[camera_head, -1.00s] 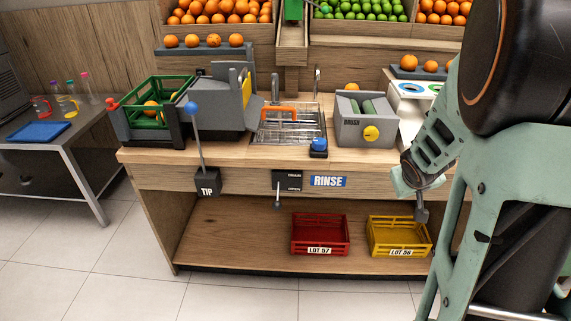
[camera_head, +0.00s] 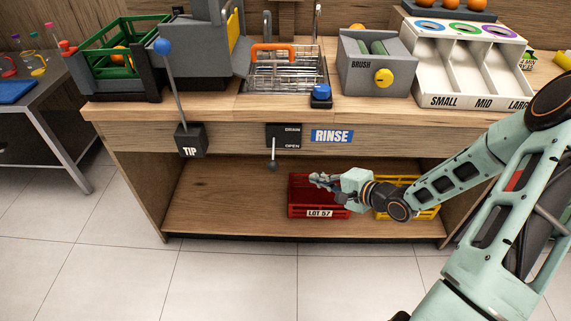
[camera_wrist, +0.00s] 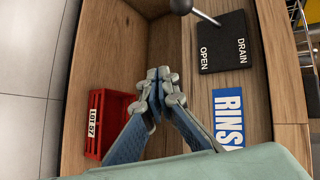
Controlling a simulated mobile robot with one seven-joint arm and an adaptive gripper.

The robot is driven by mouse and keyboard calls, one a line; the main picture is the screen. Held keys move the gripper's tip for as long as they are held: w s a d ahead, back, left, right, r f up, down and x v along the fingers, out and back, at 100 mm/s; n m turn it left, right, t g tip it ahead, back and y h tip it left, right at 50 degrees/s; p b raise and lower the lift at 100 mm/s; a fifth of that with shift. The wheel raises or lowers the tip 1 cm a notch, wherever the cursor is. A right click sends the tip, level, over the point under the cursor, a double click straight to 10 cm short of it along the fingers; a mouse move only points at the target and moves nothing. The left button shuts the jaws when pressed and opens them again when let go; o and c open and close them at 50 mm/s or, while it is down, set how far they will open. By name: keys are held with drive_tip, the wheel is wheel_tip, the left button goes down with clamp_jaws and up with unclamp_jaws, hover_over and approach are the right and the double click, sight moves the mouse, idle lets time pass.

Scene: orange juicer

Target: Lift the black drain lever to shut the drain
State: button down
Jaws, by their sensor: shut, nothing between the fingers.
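The drain lever (camera_head: 272,160) hangs down from the black drain plate (camera_head: 284,137) on the counter front, its dark knob low near the OPEN marking. In the wrist view the lever's knob (camera_wrist: 181,6) and rod show at the top, partly cut off by the frame edge, with the plate (camera_wrist: 222,42) beside it. My gripper (camera_head: 317,180) is shut and empty, to the right of the lever and slightly lower, apart from it. The fingers also show in the wrist view (camera_wrist: 158,80), pointing toward the lever side.
A red crate (camera_head: 292,208) and a yellow crate (camera_head: 432,211) stand on the lower shelf (camera_head: 225,205) under my arm. The RINSE label (camera_head: 332,136) is right of the plate. The TIP lever (camera_head: 177,95) stands to the left. The space between gripper and drain lever looks clear.

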sight(273, 154)
drive_tip(key=shift+w+a+r+m+t+y, duration=0.35)
drive_tip(key=shift+w+r+m, duration=0.1)
drive_tip(key=shift+r, duration=0.1)
drive_tip(key=shift+w+a+r+m+t+y, duration=0.3)
drive_tip(key=shift+w+r+m, duration=0.1)
drive_tip(key=shift+r+m, duration=0.1)
drive_tip(key=w+a+f+b, duration=0.1)
drive_tip(key=w+a+b, duration=0.2)
drive_tip(key=a, duration=0.5)
drive_tip(key=shift+w+a+f+b, duration=0.25)
drive_tip(key=shift+w+f+b, duration=0.1)
drive_tip(key=shift+b, duration=0.15)
drive_tip(key=shift+r+p, duration=0.25)
drive_tip(key=shift+p, duration=0.15)
